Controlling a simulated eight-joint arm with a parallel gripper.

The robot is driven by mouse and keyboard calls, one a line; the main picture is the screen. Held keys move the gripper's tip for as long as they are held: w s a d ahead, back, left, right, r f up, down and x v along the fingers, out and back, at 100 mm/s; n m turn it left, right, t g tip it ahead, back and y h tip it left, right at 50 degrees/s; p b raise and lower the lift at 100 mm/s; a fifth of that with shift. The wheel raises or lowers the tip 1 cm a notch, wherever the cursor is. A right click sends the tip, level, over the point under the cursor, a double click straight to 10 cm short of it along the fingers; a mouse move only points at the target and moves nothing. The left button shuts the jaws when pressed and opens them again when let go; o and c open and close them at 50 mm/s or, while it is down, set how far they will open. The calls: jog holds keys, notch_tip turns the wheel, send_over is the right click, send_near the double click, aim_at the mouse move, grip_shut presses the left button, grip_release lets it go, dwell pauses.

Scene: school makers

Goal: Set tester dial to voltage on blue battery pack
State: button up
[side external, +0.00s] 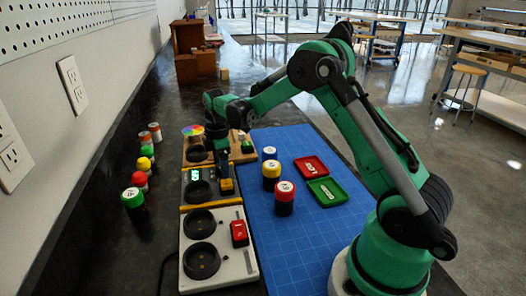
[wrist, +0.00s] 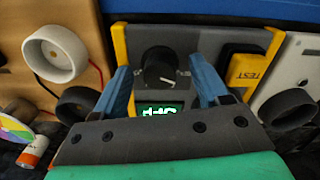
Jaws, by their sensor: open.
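The tester (side external: 196,192) is a dark panel with yellow end strips on the bench. Its black round dial (wrist: 157,66) has a white pointer mark and sits between my two blue fingers in the wrist view. A green lit display (wrist: 160,110) beside the dial seems to read OFF, upside down in that view. A yellow TEST button (wrist: 249,71) is at its right end. My gripper (wrist: 161,74) is open around the dial, with a gap visible on each side.
Yellow-topped (side external: 271,176) and red-topped (side external: 284,198) packs stand on the blue mat (side external: 310,245), near red (side external: 311,167) and green (side external: 327,191) trays. A white panel (side external: 230,262) with round sockets and a wooden panel flank the tester. Several packs line the wall side.

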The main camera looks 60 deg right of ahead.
jog(key=shift+c, duration=0.3)
grip_shut()
